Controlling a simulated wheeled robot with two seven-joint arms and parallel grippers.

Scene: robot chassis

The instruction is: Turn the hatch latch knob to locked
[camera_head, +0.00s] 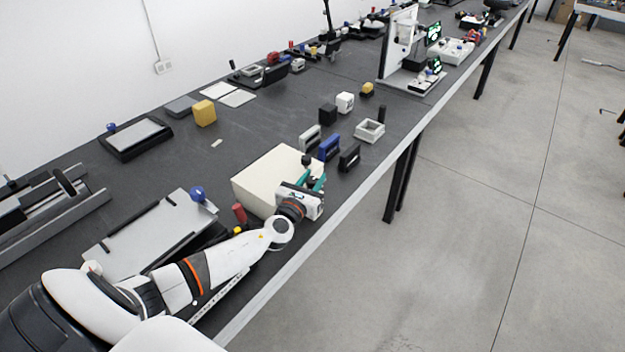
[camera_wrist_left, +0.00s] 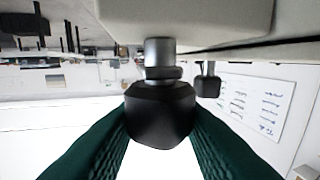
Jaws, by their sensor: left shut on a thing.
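A cream box (camera_head: 268,172) stands near the front edge of the bench, and its pale body (camera_wrist_left: 190,18) fills the top of the left wrist view. A black knob (camera_wrist_left: 160,112) on a short metal shaft comes out of this body. My left gripper (camera_head: 314,182), with dark green fingers, is beside the box's near right side. In the left wrist view its fingers (camera_wrist_left: 160,125) press on both sides of the black knob. The knob is hidden behind the gripper in the head view. I cannot read the latch's position. My right gripper is out of view.
A second, smaller black knob (camera_wrist_left: 207,86) is beside the held one. Blue (camera_head: 329,147) and black (camera_head: 349,158) handles stand just behind the box. A red-handled item (camera_head: 239,213) and a grey tray (camera_head: 150,235) are to the left. Open floor (camera_head: 450,250) is to the right.

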